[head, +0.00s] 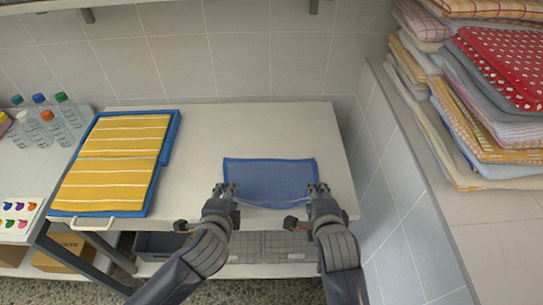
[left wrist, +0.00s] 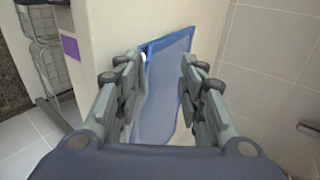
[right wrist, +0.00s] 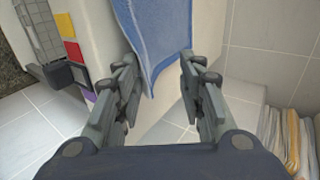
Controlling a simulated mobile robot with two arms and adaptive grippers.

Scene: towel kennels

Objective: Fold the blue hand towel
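The blue hand towel (head: 268,178) lies spread flat on the right part of the white table, its darker hem visible along the far and side edges. My left gripper (head: 223,190) is at its near left corner, and my right gripper (head: 318,189) is at its near right corner. In the left wrist view the towel (left wrist: 160,95) shows between two parted fingers. In the right wrist view the towel (right wrist: 158,40) reaches down between the parted fingertips. Both grippers look open. Contact with the cloth is hard to tell.
A yellow striped towel (head: 112,160) on a blue one lies at the table's left. Several bottles (head: 45,120) stand further left. A tall stack of folded towels (head: 490,90) is on the right ledge. A tiled wall (head: 240,60) is behind. The table (head: 200,150) is clear between the towels.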

